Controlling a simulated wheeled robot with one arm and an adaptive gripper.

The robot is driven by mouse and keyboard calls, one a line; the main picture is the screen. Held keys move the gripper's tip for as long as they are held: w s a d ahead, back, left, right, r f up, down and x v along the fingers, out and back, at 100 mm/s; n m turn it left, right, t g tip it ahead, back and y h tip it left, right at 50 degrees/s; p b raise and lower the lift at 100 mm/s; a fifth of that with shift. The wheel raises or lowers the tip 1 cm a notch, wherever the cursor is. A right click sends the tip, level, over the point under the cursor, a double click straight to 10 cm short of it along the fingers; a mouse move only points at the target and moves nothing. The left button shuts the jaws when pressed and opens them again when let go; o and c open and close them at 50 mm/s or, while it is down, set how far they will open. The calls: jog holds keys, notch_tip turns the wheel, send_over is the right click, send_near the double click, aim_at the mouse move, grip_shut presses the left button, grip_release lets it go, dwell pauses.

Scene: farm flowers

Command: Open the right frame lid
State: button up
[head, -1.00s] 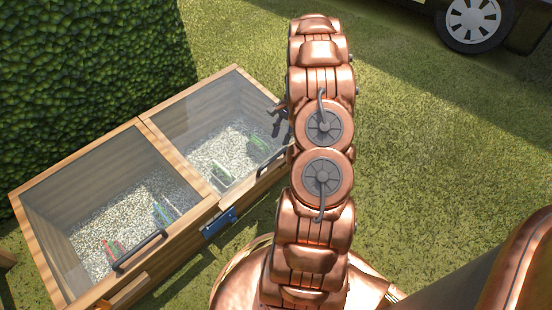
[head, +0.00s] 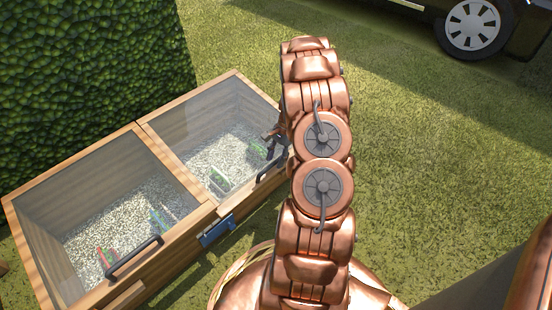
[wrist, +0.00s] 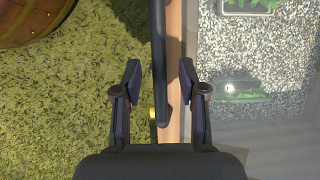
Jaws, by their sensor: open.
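The right frame lid (head: 205,112) is a glass pane in a wooden frame, lying shut over a gravel bed. Its dark bar handle (head: 268,172) is on the front edge, partly close to my arm. In the wrist view the handle (wrist: 160,60) runs down between the fingers of my gripper (wrist: 162,88), with space on both sides. The gripper is open and holds nothing. In the head view, most of my gripper (head: 274,138) is hidden behind my arm; only a small dark part shows at the lid's right side.
The left frame lid (head: 95,190) is shut too, with its own dark handle (head: 133,257). A blue plate (head: 217,230) sits on the front wall between them. A hedge (head: 90,80) stands behind. A wooden barrel (wrist: 30,20) shows at upper left in the wrist view. Grass is open to the right.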

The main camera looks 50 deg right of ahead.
grip_shut()
jog(key=shift+r, duration=0.1)
dwell(0.5)
